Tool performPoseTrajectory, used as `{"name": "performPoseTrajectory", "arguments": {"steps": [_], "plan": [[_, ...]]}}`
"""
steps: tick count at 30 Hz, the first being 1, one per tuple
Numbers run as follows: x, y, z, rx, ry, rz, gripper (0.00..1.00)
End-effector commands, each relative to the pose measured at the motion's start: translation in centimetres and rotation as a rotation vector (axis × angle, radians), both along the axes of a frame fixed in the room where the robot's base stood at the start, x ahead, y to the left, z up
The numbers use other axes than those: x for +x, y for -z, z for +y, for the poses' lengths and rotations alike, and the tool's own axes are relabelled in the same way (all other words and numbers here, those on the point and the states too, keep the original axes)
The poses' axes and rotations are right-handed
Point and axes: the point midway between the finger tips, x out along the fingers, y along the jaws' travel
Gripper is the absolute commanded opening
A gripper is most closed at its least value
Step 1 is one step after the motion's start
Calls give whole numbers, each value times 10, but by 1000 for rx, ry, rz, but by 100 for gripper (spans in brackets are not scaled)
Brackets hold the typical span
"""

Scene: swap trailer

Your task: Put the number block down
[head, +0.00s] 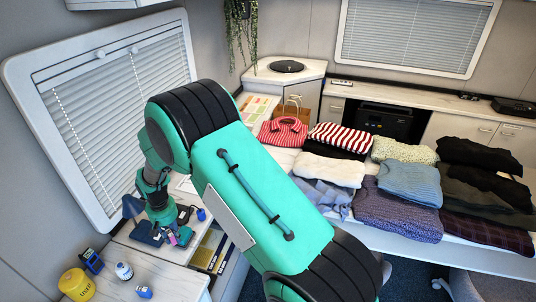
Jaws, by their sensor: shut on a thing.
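My gripper (167,232) is at the left, pointing down over the pale counter beside the window. It is shut on a small pink block (173,239), which seems to be the number block; any number on it is too small to read. Dark blue parts around the fingers hide much of the block. I cannot tell whether the block touches the surface below.
A yellow tub (76,284), a blue handheld device (91,261), a small white bottle (124,270) and a small blue-and-white item (144,292) stand on the counter, left of my gripper. Folded clothes (400,213) cover the table at right. My arm hides the middle.

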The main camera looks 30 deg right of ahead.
Motion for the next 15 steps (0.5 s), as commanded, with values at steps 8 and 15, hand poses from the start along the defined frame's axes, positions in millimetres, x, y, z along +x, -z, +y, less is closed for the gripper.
{"name": "performPoseTrajectory", "arguments": {"steps": [8,15], "plan": [[34,5,-94,0,200,-1,3],[52,9,-176,1,368,-1,3]]}}
